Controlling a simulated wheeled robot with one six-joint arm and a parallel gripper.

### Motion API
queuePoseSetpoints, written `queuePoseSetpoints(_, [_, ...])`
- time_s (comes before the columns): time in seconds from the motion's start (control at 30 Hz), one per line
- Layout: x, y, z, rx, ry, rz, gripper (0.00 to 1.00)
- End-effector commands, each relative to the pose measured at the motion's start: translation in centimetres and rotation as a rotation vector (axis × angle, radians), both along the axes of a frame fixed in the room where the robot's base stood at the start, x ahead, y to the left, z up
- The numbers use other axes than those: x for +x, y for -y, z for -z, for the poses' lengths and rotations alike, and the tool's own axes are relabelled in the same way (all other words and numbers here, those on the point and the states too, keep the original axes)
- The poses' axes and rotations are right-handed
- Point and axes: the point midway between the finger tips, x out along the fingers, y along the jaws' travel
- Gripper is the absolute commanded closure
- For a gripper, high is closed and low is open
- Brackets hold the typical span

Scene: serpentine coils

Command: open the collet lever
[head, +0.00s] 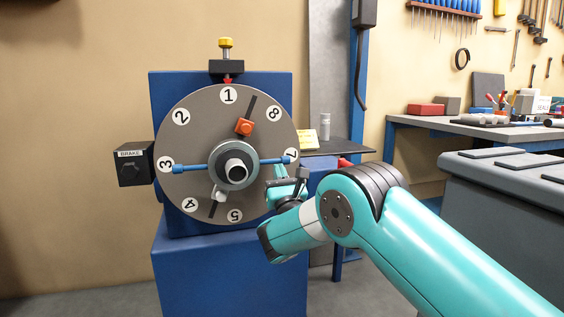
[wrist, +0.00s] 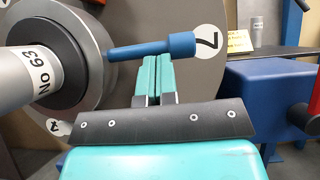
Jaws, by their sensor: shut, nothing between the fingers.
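A large grey numbered disc (head: 205,125) stands upright on a blue machine. At its hub (head: 237,173) sits a grey collet nose marked "No 63", close at left in the wrist view (wrist: 50,75). A blue lever (head: 272,162) runs right from the hub, with a thicker end near the number 7; it lies level in the wrist view (wrist: 150,47). A matching blue rod (head: 193,168) runs left. No label shows which is the collet lever. My gripper (head: 290,172) is shut and empty; its teal fingers (wrist: 158,60) point at the disc just below the right lever. I cannot tell whether they touch.
A black brake box (head: 135,164) is at left. A yellow-topped plunger (head: 226,50) stands above. A red handle (head: 345,162) is right of my gripper. A grey cabinet (head: 500,190) stands farther right.

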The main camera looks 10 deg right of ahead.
Motion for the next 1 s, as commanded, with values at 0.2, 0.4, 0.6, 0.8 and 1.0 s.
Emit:
queuePoseSetpoints(0.2, [0.1,0.3,-3.1,-0.149,0.022,0.000,1.00])
queuePoseSetpoints(0.4, [0.1,0.1,-4.4,-0.156,0.024,-0.002,1.00])
queuePoseSetpoints(0.6, [0.0,-0.2,-5.9,-0.155,0.025,-0.001,1.00])
queuePoseSetpoints(0.8, [0.0,-0.5,-6.9,-0.152,0.024,-0.002,1.00])
queuePoseSetpoints(1.0, [0.0,-0.7,-7.4,-0.152,0.023,0.000,1.00])
